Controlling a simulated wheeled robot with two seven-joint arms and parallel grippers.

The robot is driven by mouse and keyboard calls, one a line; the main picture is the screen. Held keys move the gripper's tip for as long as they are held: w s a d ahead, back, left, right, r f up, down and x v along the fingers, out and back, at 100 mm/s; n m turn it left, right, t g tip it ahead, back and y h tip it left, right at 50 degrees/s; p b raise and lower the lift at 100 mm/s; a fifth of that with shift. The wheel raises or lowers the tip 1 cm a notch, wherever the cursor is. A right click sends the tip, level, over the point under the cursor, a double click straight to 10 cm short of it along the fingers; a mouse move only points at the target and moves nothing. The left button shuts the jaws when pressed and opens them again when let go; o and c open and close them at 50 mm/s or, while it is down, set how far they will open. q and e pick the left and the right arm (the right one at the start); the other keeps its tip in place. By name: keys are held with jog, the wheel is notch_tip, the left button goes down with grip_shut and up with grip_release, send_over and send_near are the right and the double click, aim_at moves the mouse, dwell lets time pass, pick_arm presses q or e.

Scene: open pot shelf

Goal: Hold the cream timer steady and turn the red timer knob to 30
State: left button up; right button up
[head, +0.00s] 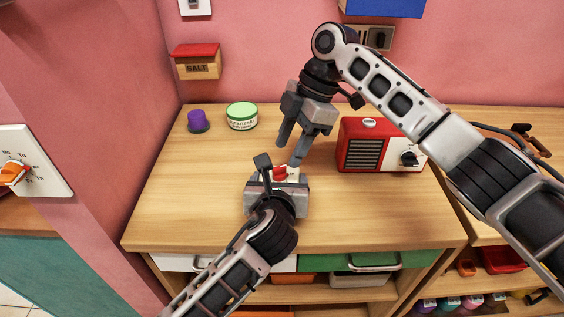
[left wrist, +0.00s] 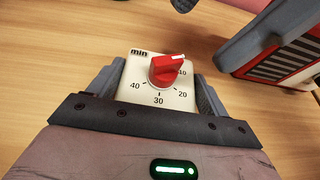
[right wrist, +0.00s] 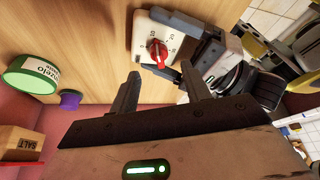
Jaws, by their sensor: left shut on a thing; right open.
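The cream timer (left wrist: 147,96) sits between the fingers of my left gripper (left wrist: 160,92), which is shut on its sides. Its red knob (left wrist: 166,70) has a white mark pointing up and right, above the 10; the 30 is at the bottom of the dial. In the head view the timer (head: 293,174) is partly hidden by my left gripper (head: 278,181). My right gripper (head: 290,151) is open and empty just behind and above the timer. In the right wrist view the red knob (right wrist: 157,53) lies just beyond the open fingertips (right wrist: 160,72), apart from them.
A red and white radio (head: 362,148) stands right of the timer. A green-lidded tub (head: 242,117) and a purple item (head: 198,121) stand at the back left. A salt box (head: 197,63) is on the wall. The wooden counter (head: 180,205) is clear at the left.

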aim_at(280, 168)
jog(key=x, duration=0.5)
jog(key=c, duration=1)
jog(key=shift+m, duration=0.4)
jog(key=m+t, duration=0.1)
jog(key=m, duration=0.1)
jog(key=m+t, duration=0.1)
jog(key=m, duration=0.1)
jog(key=shift+s+m+y, duration=0.1)
jog(key=shift+m+y, duration=0.2)
jog(key=m+t, duration=0.2)
jog(key=m, duration=0.3)
jog(key=shift+s+r, duration=0.1)
jog(key=shift+m, duration=0.3)
